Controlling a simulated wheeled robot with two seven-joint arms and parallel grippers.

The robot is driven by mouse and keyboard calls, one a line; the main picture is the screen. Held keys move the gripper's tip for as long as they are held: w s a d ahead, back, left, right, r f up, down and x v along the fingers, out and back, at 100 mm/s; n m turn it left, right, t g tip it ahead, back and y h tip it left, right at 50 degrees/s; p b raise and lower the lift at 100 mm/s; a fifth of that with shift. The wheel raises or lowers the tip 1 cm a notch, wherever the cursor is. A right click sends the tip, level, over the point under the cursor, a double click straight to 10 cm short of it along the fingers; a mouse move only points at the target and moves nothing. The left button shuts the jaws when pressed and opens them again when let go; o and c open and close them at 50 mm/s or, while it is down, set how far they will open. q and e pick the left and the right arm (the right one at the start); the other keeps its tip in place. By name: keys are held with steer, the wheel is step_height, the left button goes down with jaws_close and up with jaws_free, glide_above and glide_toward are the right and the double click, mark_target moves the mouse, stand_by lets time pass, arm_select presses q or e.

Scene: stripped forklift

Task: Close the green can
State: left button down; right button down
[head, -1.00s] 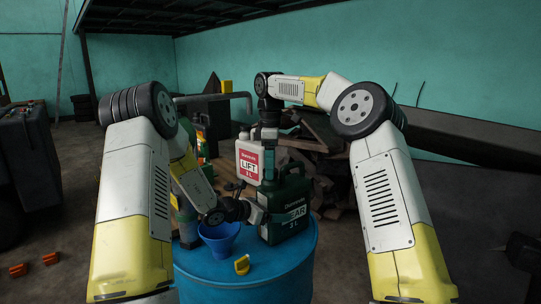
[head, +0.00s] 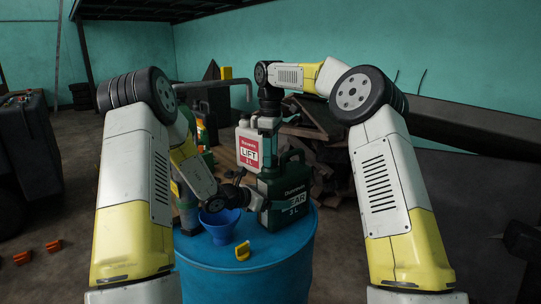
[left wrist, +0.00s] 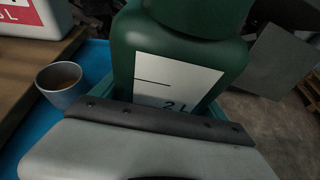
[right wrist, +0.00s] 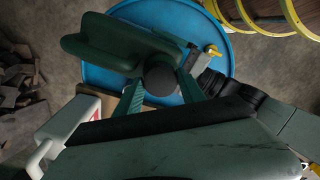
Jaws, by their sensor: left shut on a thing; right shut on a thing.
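My left gripper (head: 258,200) is shut on the lower part of the can's body. My right gripper (head: 268,140) points down over the can's top, beside the handle. In the right wrist view its teal fingers are shut on a dark round cap (right wrist: 160,78) at the can's neck. I cannot tell whether the cap is seated or just above the opening.
A white jug (head: 248,148) with a red label stands close behind the can. Scrap wood (head: 318,135) lies behind. A dark beam (head: 450,128) runs at the right.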

steer(key=m, duration=0.6)
steer(key=shift+s+a, duration=0.1)
steer(key=shift+s, duration=0.05)
steer(key=c, duration=0.8)
jaws_free()
steer(key=shift+c, duration=0.2)
steer(key=shift+o, duration=0.7)
steer(key=shift+w, duration=0.2)
steer(key=shift+r, duration=2.25)
steer(key=shift+s+f, duration=0.1)
